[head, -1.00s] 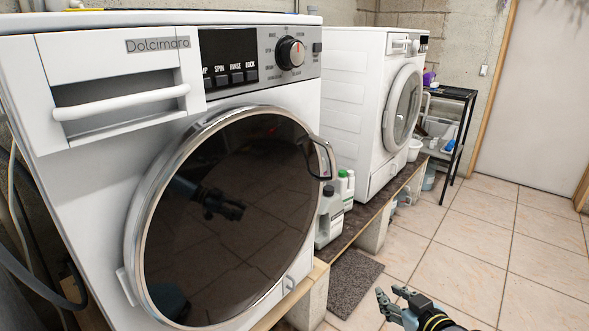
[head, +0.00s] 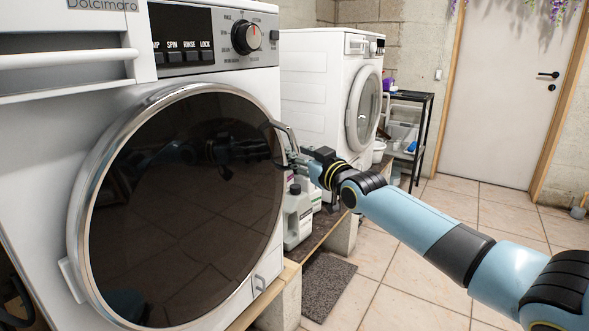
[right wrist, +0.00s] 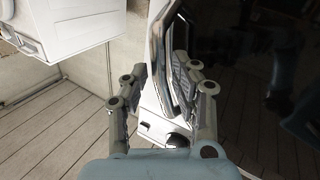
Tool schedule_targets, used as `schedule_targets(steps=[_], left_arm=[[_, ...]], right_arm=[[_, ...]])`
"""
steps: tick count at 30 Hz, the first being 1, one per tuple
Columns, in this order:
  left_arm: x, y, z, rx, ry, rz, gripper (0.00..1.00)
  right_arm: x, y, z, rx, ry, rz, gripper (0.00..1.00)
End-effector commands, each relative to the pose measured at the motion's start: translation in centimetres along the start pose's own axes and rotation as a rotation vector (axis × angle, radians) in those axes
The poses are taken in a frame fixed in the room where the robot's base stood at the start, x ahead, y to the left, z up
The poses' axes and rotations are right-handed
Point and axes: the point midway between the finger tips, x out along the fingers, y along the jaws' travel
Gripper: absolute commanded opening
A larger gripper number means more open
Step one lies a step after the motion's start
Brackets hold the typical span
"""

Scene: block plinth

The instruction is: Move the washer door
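The washer door (head: 185,215) is a round dark glass disc with a chrome rim on the near white washer (head: 40,160). It appears closed. Its chrome handle (head: 284,134) sticks out at the right edge of the rim. My right gripper (head: 296,163) is at the lower part of this handle. In the right wrist view, the two fingers of my right gripper (right wrist: 161,75) are spread, with the curved chrome handle (right wrist: 172,45) between or just beyond them. I cannot tell whether they touch it. My left gripper is not in view.
A second white washer (head: 310,95) stands behind on the same low wooden plinth (head: 325,225). Bottles (head: 297,215) stand between the machines, close below my right gripper. A dark mat (head: 325,285) lies on the tiled floor (head: 400,300). The floor to the right is free.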

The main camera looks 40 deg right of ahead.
Motion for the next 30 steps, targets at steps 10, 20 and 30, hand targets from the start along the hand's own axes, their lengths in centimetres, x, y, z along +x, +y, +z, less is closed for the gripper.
schedule_targets(steps=[10, 20, 30], left_arm=[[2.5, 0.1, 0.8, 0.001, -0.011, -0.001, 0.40], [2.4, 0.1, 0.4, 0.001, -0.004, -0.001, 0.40], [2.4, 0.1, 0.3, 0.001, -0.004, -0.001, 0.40]], right_arm=[[2.4, 0.0, 0.1, 0.000, -0.001, 0.000, 0.27], [2.5, 0.0, -0.1, 0.000, -0.001, 0.000, 0.17], [2.5, 0.0, -0.1, 0.001, -0.001, 0.000, 0.00]])
